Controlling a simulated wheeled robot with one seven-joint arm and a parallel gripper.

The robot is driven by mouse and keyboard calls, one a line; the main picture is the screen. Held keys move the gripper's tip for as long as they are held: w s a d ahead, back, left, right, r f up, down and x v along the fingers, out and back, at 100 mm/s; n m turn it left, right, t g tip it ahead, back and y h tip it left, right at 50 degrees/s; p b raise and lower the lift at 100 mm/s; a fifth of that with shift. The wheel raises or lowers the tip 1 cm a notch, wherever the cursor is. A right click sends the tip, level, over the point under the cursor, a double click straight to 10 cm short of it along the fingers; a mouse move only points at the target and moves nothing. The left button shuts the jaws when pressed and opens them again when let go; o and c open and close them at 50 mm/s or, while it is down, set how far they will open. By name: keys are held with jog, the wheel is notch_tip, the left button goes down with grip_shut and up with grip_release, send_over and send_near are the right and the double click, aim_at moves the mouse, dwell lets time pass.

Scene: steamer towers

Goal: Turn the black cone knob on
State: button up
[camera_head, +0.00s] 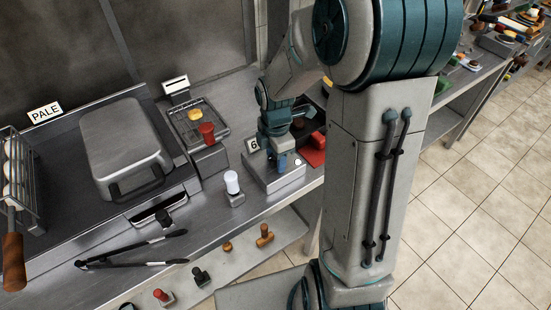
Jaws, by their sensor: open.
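My gripper (284,164) points down over a low metal box (268,180) beside a label reading 6. Its jaws are open, but the finger ends are small in this view. I cannot tell whether they touch anything on the box, and any knob directly under them is hidden. A black knob (200,276) stands on a small base on the lower front shelf, well to the left of and below my gripper. I cannot clearly tell whether it is cone-shaped.
Red (207,132) and white (232,182) knobs stand left of my gripper. A grey lidded appliance (125,146), black tongs (130,252) and a wire rack (20,180) occupy the left counter. Red and brown knobs share the lower shelf. Tiled floor (470,215) lies open at right.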

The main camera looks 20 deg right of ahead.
jog(key=n+p, duration=0.2)
jog(key=shift+r+n, duration=0.3)
jog(key=shift+n, duration=0.1)
jog(key=shift+f+n+p, duration=0.1)
jog(key=shift+n+p, duration=0.85)
jog(key=shift+n, duration=0.25)
jog(key=shift+f+n, duration=0.2)
jog(key=shift+n, duration=0.2)
jog(key=shift+r+p, duration=0.1)
jog(key=shift+p, duration=0.25)
